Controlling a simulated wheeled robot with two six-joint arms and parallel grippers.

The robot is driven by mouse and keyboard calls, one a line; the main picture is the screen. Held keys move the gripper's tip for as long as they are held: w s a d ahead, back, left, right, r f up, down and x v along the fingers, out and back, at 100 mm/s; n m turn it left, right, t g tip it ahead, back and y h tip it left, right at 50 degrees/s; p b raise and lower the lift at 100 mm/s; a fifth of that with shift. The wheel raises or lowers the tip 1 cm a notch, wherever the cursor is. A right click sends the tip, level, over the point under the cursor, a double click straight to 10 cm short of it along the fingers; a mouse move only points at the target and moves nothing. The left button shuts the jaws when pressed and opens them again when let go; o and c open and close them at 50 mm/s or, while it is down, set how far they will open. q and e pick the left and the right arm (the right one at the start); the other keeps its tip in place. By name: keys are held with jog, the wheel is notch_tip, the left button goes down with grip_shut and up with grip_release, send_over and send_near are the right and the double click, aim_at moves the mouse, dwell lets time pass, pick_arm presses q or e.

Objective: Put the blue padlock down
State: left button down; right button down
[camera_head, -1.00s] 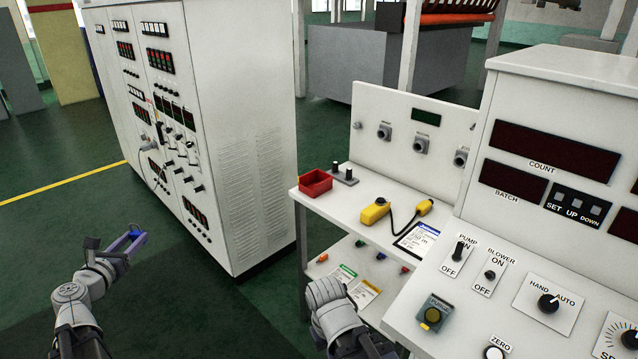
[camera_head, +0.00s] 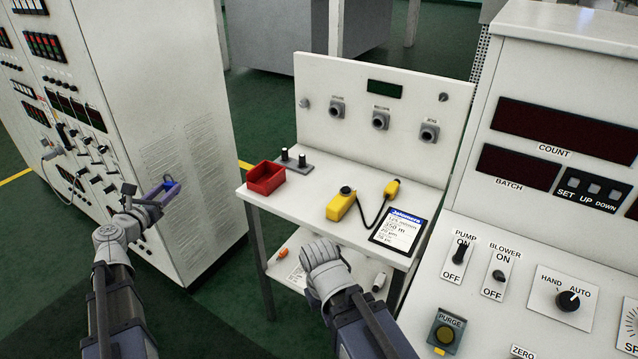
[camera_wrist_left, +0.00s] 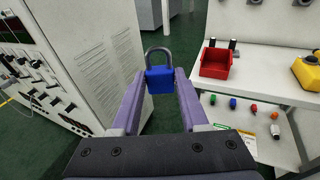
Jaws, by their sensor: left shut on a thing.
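The blue padlock (camera_wrist_left: 160,80) with a grey shackle is held upright between the fingertips of my left gripper (camera_wrist_left: 160,88) in the left wrist view. In the head view, my left gripper (camera_head: 166,192) is in the air left of the white bench (camera_head: 300,203), in front of the grey cabinet, and the padlock (camera_head: 172,188) shows small between its fingers. My right arm's end (camera_head: 324,270) is in front of the bench, over its lower shelf. The right fingers are not clear enough to tell their state.
On the bench top are a red bin (camera_head: 265,178), a small grey block with two black knobs (camera_head: 293,161), a yellow pendant with a cable (camera_head: 341,204) and a document (camera_head: 398,230). The lower shelf (camera_wrist_left: 240,118) holds small coloured items. A control console (camera_head: 490,225) stands at right.

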pick_arm(q)
jog(key=w+d+f+m+g+h+b, duration=0.15)
jog(key=w+d, duration=0.25)
jog(key=d, duration=0.4)
jog(key=w+d+f+m+t+h, duration=0.1)
jog(key=w+d+h, duration=0.1)
jog(key=w+d, duration=0.35)
jog(key=m+g+h+b, duration=0.2)
jog(key=h+b, duration=0.1)
jog(key=b, duration=0.5)
send_over(298, 204)
notch_tip(298, 204, down, 8)
jog(key=shift+d+f, duration=0.1)
jog(key=shift+b, duration=0.3)
notch_tip(298, 204, down, 4)
jog(key=b, duration=0.3)
jog(key=shift+r, duration=0.25)
jog(key=shift+b, duration=0.3)
jog(key=shift+f, duration=0.2)
jog(key=shift+c, duration=2.1)
grip_release()
